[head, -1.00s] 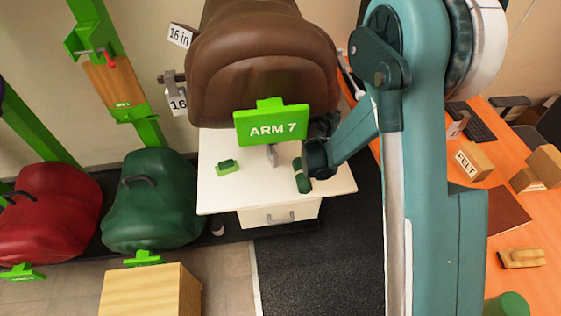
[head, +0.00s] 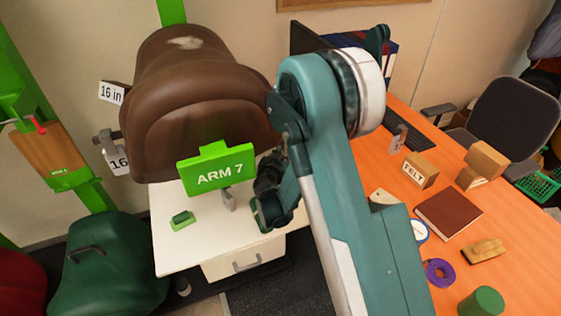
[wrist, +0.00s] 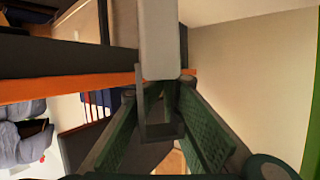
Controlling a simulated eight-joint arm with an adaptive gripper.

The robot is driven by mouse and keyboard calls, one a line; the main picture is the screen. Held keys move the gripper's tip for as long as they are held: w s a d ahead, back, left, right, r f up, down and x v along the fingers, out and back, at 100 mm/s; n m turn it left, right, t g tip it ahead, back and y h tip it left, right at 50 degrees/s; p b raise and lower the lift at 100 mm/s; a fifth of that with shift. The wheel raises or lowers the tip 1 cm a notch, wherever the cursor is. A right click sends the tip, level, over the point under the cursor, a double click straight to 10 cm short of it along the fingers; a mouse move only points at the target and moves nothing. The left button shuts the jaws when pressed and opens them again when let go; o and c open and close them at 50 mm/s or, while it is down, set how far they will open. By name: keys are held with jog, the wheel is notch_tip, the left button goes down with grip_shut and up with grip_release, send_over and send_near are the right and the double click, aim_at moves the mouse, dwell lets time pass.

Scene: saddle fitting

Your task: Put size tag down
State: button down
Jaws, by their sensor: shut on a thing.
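In the wrist view, my gripper (wrist: 165,105) has its green ribbed fingers closed around a dark grey square loop. A pale flat plate (wrist: 160,40), which looks like the size tag, extends upward from that loop; its face shows no readable writing. In the head view, my gripper (head: 268,172) is a dark shape over the white cabinet (head: 170,249), partly hidden by my arm, and the held tag cannot be made out.
A green ARM 7 sign (head: 215,170) stands out below the saddle. A green block (head: 182,220) and a small grey upright piece (head: 228,200) are on the cabinet. The orange desk (head: 385,185) at right holds a FELT block (head: 420,170) and a brown book (head: 448,214).

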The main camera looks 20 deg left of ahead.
jog(key=shift+f+b, duration=0.5)
jog(key=shift+f, duration=1.3)
jog(key=shift+f, duration=0.15)
jog(key=c, duration=2.5)
grip_release()
jog(key=p+v, duration=0.2)
jog(key=v, duration=1)
